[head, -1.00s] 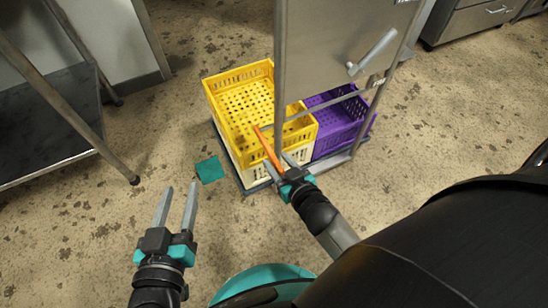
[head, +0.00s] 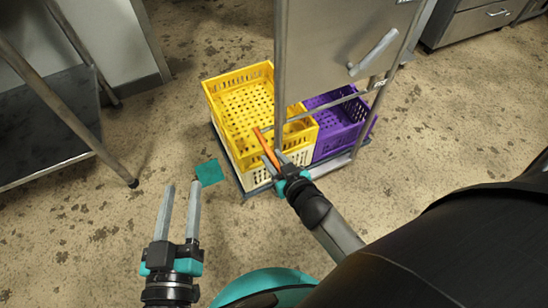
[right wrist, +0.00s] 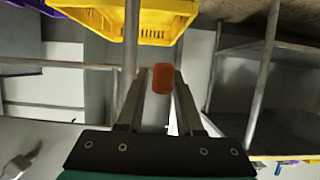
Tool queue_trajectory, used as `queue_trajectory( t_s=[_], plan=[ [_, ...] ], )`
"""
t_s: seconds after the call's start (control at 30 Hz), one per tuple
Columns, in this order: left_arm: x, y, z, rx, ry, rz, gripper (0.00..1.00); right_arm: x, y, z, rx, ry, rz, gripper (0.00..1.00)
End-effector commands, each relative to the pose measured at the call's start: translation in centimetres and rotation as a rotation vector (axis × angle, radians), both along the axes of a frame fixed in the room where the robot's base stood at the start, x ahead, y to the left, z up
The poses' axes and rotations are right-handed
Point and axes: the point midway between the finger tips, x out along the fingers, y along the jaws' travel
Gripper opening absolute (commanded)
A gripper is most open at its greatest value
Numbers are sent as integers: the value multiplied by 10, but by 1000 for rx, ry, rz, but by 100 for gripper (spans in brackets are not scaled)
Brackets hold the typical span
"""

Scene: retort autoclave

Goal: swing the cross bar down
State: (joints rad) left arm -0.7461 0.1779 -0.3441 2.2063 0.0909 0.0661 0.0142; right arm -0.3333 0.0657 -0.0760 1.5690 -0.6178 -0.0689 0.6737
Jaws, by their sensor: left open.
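A trolley-like metal frame with a panel (head: 335,40) stands at the upper middle in the head view. A thin grey bar (head: 325,108) runs across below the panel, in front of the crates; I take it as the cross bar. An orange grip (head: 267,148) slants down towards my right gripper (head: 284,160). In the right wrist view the orange grip (right wrist: 162,78) shows between the fingertips of my right gripper (right wrist: 162,88). Whether the fingers press on it is unclear. My left gripper (head: 181,195) is open and empty over the floor at the left.
A yellow crate (head: 212,95) sits on a cream crate (head: 237,160), beside a purple crate (head: 345,135). A teal square (head: 210,172) lies on the floor. A metal table (head: 45,160) stands at the left.

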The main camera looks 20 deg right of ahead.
Motion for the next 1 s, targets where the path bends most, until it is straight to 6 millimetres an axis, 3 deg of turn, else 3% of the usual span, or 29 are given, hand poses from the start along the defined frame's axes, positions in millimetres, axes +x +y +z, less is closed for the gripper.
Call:
queue_trajectory(
  t_s=[0.03,0.3,1.0],
  plan=[
    [0,0,0,0,0,0,47,0,0,0,0,0,0,29],
    [0,0,0,0,1,0,47,0,0,0,0,0,0,0],
    [0,0,0,1,1,1,47,0,0,0,1,0,1,0]
  ],
)
